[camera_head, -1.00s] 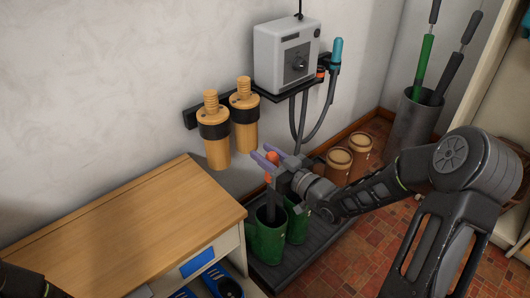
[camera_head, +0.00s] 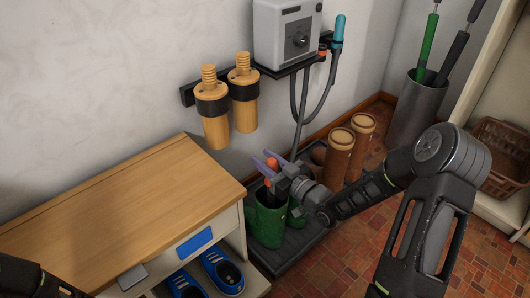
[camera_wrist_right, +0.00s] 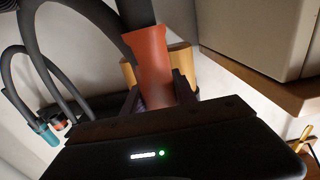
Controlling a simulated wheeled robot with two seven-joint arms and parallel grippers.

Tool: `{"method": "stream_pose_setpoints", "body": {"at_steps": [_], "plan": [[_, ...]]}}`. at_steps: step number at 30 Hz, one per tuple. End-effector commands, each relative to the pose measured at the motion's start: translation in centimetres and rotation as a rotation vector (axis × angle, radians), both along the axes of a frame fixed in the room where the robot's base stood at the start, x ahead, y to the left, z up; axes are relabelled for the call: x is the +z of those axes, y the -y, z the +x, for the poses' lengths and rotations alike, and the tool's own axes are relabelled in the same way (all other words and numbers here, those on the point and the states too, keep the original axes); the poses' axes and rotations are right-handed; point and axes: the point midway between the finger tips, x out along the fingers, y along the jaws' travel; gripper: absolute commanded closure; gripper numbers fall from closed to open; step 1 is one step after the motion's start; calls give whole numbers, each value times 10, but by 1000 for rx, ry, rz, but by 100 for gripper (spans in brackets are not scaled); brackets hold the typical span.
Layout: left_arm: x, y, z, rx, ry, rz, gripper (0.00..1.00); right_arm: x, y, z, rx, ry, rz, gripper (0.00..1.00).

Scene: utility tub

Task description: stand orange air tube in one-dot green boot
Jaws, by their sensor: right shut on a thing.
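The orange air tube shows its orange end (camera_head: 271,164) between the purple-tipped fingers of my right gripper (camera_head: 270,166). The gripper is shut on it just above the green boots. The near left green boot (camera_head: 267,225) stands upright directly below the gripper. The tube's lower part is hidden by the gripper and the boot opening. A second green boot (camera_head: 297,214) stands beside it, partly covered by my wrist. I cannot make out dots on either boot. In the right wrist view the orange part (camera_wrist_right: 155,62) sits between the fingers, joined to a dark tube.
The boots stand on a dark tray (camera_head: 285,262). Brown boots (camera_head: 338,158) stand behind my right wrist. A wooden-topped cabinet (camera_head: 130,205) is close on the left. A grey box (camera_head: 287,35) with hoses hangs on the wall above.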

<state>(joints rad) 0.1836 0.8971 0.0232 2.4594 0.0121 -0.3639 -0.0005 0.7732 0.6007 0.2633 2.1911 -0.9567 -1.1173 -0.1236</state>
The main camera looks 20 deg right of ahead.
Motion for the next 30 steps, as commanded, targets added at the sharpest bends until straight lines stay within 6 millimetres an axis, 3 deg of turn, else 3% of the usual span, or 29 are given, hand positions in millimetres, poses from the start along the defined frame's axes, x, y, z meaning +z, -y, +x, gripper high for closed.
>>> {"method": "stream_pose_setpoints", "body": {"at_steps": [6, 17, 18, 27, 30], "plan": [[0, 0, 0, 0, 0, 0, 64, -12, 0, 0, 1, 2, 0, 100], [0, 0, 0, 0, 0, 0, 64, -15, 0, 0, 1, 3, -1, 100], [0, 0, 0, 0, 0, 0, 64, -15, 0, 0, 1, 3, -1, 66], [0, 0, 0, 0, 0, 0, 64, -15, 0, 0, 1, 1, -1, 42], [0, 0, 0, 0, 0, 0, 64, -15, 0, 0, 1, 1, -1, 41]]}}
